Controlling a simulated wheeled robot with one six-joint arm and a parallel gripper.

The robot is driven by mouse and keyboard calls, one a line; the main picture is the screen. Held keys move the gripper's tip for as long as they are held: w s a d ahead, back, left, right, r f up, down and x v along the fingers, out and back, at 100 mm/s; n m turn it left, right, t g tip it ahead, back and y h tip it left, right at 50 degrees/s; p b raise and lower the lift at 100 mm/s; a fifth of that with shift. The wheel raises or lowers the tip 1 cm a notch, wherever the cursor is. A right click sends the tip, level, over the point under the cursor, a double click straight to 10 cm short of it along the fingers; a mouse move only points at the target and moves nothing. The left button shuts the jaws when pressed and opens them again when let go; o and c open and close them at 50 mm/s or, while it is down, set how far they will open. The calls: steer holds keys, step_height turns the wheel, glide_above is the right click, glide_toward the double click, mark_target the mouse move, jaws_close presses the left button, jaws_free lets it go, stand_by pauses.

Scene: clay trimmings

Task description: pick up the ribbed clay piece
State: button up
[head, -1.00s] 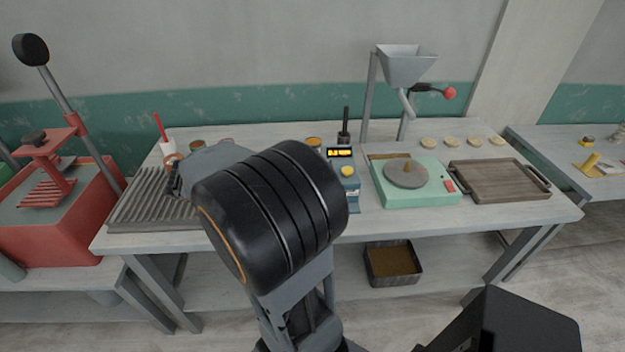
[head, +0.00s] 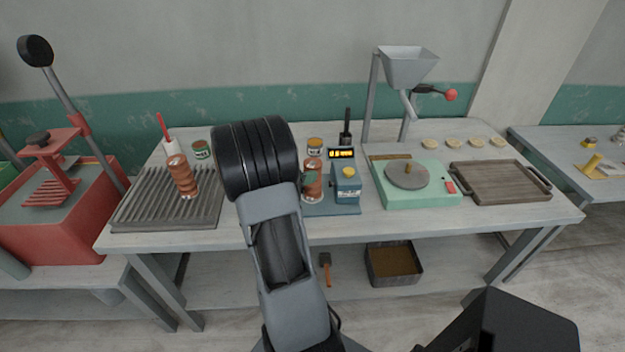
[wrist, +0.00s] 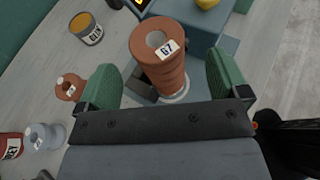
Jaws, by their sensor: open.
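A ribbed terracotta clay piece (head: 312,188) stands on the blue device's base, right of my arm in the head view. In the wrist view the ribbed piece (wrist: 160,68) is seen from above, with a hole in its top and a white label that looks like "67" or "G7". My gripper (wrist: 162,76) is open, its two green fingers on either side of that piece, with gaps visible. In the head view my arm hides most of the gripper. A second ribbed clay piece (head: 182,178) stands on the grooved grey board (head: 140,212) at left.
The blue device (head: 346,182) with a lit display stands just right of the piece. A yellow-topped tin (wrist: 86,30), a small terracotta piece (wrist: 68,88) and a grey spool (wrist: 44,136) stand left in the wrist view. A green turntable (head: 425,195) and wooden tray (head: 500,182) lie further right.

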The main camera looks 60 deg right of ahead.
mark_target(313, 166)
steer(key=shift+p+x, duration=0.65)
steer(key=shift+x, duration=2)
steer(key=shift+w, duration=0.1)
jaws_close()
